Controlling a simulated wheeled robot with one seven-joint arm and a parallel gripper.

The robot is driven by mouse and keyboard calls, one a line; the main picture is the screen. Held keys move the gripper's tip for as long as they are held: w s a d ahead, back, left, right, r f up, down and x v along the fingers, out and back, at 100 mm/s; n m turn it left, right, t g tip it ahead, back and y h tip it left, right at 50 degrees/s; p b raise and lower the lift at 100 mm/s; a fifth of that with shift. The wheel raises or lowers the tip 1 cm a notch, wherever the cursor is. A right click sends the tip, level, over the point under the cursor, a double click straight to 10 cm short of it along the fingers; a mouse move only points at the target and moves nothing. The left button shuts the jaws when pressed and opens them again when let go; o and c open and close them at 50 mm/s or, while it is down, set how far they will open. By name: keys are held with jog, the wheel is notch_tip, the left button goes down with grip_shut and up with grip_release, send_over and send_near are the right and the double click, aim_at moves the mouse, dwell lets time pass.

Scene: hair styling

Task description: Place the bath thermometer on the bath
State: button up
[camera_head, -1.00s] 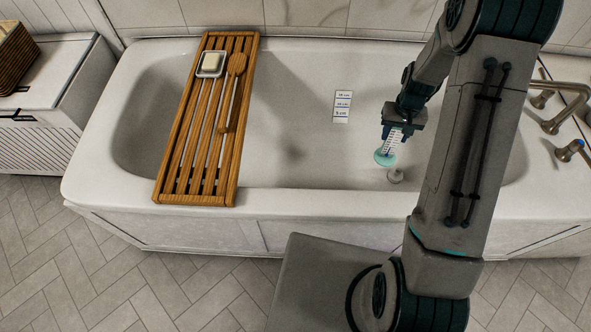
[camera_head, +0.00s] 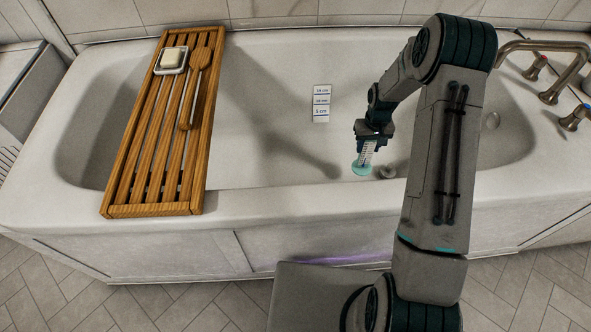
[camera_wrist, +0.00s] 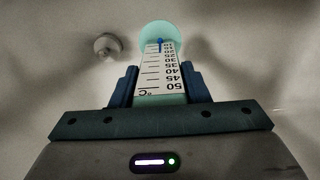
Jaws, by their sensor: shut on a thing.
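The bath thermometer (camera_head: 364,160) has a white scale and a round teal end. My gripper (camera_head: 373,133) is shut on it and holds it with the teal end down, inside the white bath (camera_head: 270,85). In the wrist view the thermometer (camera_wrist: 161,65) sits between the two fingers of my gripper (camera_wrist: 160,85), scale facing the camera. The teal end looks close to the bath floor, beside the drain fitting (camera_head: 388,172). I cannot tell whether it touches the floor.
A wooden rack (camera_head: 120,190) lies across the left of the bath, carrying a soap dish (camera_head: 172,60) and a wooden brush (camera_head: 195,85). A depth label (camera_head: 321,103) is on the far inner wall. Taps (camera_head: 550,95) stand at the right.

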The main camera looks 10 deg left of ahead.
aim_at(362, 166)
notch_tip(362, 166, down, 10)
jog(key=b, duration=0.3)
dwell(0.4)
jog(key=o, duration=1.3)
jog(key=shift+f+b, duration=0.15)
jog(key=shift+b, duration=0.15)
jog(key=shift+o, duration=0.2)
